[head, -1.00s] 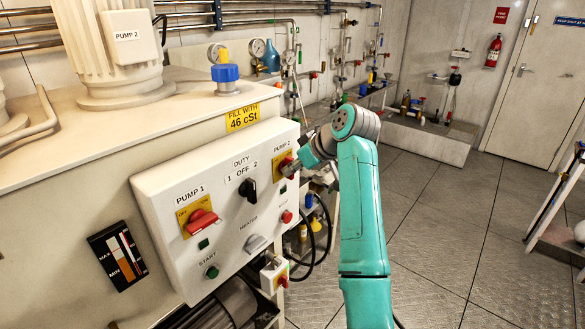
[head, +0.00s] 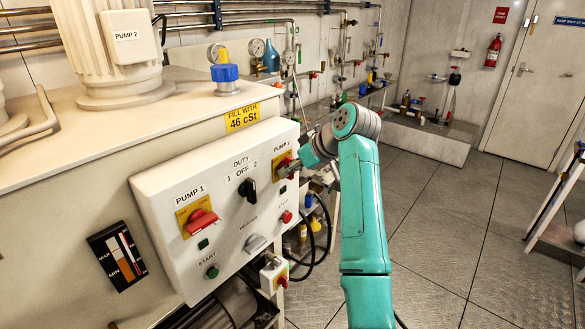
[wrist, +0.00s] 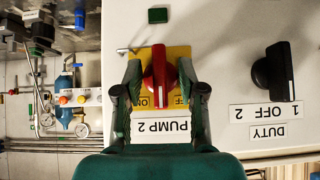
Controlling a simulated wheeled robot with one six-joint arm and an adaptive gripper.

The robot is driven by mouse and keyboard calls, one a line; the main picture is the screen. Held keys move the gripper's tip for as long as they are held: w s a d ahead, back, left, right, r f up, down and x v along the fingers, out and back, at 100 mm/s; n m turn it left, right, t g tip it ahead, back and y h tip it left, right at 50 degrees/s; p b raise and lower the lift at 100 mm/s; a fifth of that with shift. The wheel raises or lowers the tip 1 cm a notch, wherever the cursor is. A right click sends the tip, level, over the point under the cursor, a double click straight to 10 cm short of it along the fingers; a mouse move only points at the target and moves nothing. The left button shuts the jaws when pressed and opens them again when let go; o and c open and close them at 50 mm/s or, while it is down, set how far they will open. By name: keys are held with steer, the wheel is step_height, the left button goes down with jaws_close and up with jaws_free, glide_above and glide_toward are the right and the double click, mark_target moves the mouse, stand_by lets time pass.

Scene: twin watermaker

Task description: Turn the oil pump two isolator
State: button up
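The oil pump two isolator is a red rotary knob (wrist: 159,78) on a yellow plate marked ON and OFF, above the PUMP 2 label (wrist: 161,127), which appears upside down in the wrist view. The knob's grip stands roughly upright there. My gripper (wrist: 160,70) is open, with one dark finger on each side of the knob. A narrow gap seems to show on both sides; contact is not clear.
The white control panel (head: 222,215) also carries the red pump one isolator (head: 201,222) and the black duty switch (head: 248,189), which sits to the right in the wrist view (wrist: 272,72). Hoses and small valves lie below and beyond the panel's right end.

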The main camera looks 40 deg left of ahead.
steer(key=v, duration=1.2)
steer(key=shift+f, duration=0.15)
